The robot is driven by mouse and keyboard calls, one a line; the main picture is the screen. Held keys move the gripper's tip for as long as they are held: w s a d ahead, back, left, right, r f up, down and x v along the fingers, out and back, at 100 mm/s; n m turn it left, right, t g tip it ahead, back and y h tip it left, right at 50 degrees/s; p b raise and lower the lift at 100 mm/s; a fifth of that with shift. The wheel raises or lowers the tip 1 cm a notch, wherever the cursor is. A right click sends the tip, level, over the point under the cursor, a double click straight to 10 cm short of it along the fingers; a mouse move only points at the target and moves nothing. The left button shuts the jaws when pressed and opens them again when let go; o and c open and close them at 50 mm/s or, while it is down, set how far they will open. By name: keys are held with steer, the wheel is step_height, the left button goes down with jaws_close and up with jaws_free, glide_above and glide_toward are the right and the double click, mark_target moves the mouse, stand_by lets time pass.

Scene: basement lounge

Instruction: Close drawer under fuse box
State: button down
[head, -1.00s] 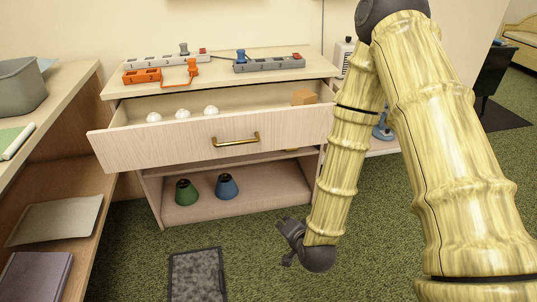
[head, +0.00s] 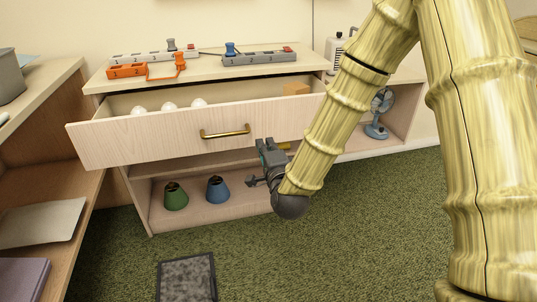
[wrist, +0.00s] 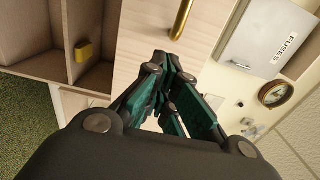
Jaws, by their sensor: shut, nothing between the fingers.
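The drawer (head: 160,142) is pulled out of the pale wood cabinet and has a brass handle (head: 225,132) on its front. White round bulbs (head: 170,107) and a tan block (head: 296,89) show inside it. My gripper (head: 258,165) is shut and empty, just in front of the drawer front, below and right of the handle. In the wrist view the shut fingers (wrist: 170,95) lie in front of the drawer front (wrist: 140,40), with the handle (wrist: 182,18) above them. I cannot tell whether they touch the wood. The fuse box (wrist: 262,40), labelled FUSES, shows there too.
A green shade (head: 176,196) and a blue shade (head: 218,190) stand on the lower shelf. A shelf unit (head: 50,170) is at left, a blue fan (head: 378,112) at right. A dark mat (head: 187,278) lies on the carpet.

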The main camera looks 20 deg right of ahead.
mark_target(258, 127)
steer(key=w+b, duration=0.1)
steer(key=w, duration=0.6)
steer(key=shift+w, duration=0.6)
